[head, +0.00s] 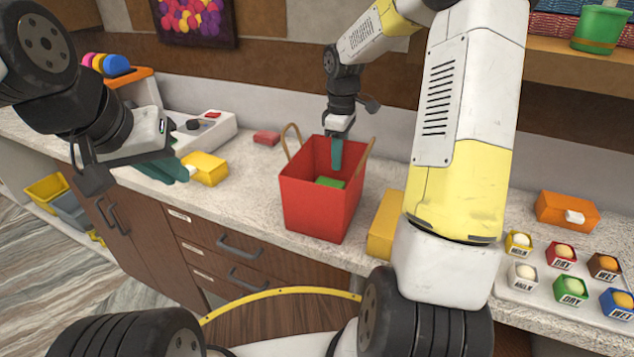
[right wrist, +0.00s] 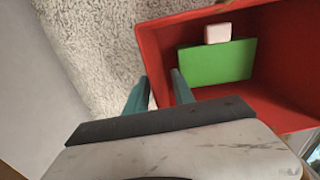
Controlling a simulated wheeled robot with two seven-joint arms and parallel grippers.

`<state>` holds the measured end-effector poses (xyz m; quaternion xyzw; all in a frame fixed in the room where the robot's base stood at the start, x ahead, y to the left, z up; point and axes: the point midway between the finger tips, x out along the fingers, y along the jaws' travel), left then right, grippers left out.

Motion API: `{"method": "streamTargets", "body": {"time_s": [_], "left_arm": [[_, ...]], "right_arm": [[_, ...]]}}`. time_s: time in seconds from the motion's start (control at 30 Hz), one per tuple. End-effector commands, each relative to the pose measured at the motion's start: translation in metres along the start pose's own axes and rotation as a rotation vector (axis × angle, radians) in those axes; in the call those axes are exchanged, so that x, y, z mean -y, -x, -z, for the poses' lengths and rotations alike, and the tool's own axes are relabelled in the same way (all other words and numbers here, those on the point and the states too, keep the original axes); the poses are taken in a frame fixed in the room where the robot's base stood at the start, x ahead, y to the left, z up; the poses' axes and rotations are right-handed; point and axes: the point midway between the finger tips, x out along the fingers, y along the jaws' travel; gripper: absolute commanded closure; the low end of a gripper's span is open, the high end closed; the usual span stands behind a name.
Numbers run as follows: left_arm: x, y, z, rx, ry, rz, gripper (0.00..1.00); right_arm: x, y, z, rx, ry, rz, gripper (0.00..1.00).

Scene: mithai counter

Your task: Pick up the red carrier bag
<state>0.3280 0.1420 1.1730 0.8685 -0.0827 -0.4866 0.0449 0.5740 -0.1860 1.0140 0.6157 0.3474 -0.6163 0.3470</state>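The red carrier bag (head: 318,205) stands upright on the counter in the middle of the head view, with two tan loop handles. A green box (head: 330,182) lies inside it; the right wrist view shows this green box (right wrist: 217,62) with a pale tag. My right gripper (head: 337,155) points down at the bag's back rim. In the right wrist view my right gripper (right wrist: 160,90) has one finger outside the red bag's wall (right wrist: 158,62) and one inside, with a gap between them. My left gripper (head: 172,172) is at the left, beside a yellow box; its finger gap is unclear.
The yellow box (head: 207,168) lies left of the bag, and another yellow box (head: 385,226) stands right of it, partly behind my right arm. A small red box (head: 267,138) lies behind. An orange box (head: 566,211) and a tray (head: 520,289) of sweets are at right.

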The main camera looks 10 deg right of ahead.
Motion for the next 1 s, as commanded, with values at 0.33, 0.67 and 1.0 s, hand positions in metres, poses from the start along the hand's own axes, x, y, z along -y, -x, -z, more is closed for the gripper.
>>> {"method": "streamTargets", "body": {"time_s": [0.33,0.67,1.0], "left_arm": [[0.0,0.0,0.0,0.0,0.0,0.0,0.89],[0.0,0.0,0.0,0.0,0.0,0.0,0.89],[0.0,0.0,0.0,0.0,0.0,0.0,0.89]], "right_arm": [[0.0,-0.0076,-0.0002,0.0,0.0,-0.001,0.74],[-0.0001,-0.0074,0.0,-0.001,0.0,-0.001,1.0],[-0.0004,-0.0077,0.0,-0.001,0.0,-0.002,1.0]]}}
